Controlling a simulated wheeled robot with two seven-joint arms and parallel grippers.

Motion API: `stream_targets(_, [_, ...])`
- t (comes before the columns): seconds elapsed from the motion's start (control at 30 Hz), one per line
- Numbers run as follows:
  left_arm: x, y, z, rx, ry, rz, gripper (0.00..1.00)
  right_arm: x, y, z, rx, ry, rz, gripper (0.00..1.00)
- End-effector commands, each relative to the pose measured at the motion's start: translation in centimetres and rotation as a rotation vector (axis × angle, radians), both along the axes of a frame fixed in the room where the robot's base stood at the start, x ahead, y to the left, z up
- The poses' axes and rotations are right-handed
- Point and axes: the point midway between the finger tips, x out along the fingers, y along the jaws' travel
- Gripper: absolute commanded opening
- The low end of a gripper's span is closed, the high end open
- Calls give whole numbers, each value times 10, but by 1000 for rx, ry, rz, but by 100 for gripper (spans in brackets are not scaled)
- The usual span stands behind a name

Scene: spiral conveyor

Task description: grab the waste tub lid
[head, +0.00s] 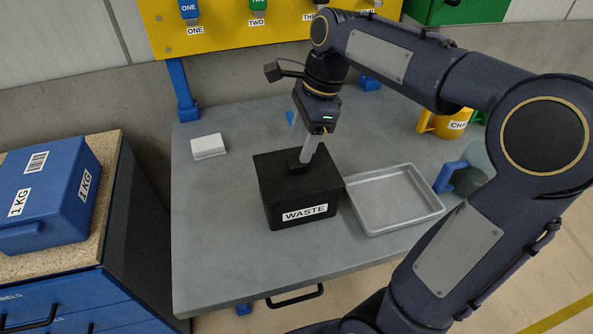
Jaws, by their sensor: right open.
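The black waste tub (294,216) stands on the grey table, with a white WASTE label on its front. Its flat black lid (277,163) sits on top and has a small raised knob (293,160). My right gripper (303,163) points down at the knob from above, its fingers at or around it. The fingers are open; whether they touch the knob I cannot tell. My left gripper is not in view.
A grey tray (395,200) lies right of the tub. A white block (208,146) lies at the back left of the table (215,235). A yellow container (446,124) stands at the back right. A blue 1 KG box (48,190) sits on a separate cabinet.

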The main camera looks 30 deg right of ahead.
Motion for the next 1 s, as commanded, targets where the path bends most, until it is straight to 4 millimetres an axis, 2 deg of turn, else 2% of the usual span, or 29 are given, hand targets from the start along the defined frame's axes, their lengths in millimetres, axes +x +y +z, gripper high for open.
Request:
stream_targets(0.2, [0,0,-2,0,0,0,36,-2,5,-34,0,2,1,55])
stream_targets(0.3, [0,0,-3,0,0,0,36,-1,8,-43,1,0,0,55])
stream_targets(0.57, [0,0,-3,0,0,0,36,-1,9,-45,1,-1,1,55])
stream_targets(0.97, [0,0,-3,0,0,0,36,-1,9,-45,0,-2,0,5])
stream_targets(1.0, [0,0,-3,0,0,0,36,-1,9,-45,0,-3,1,4])
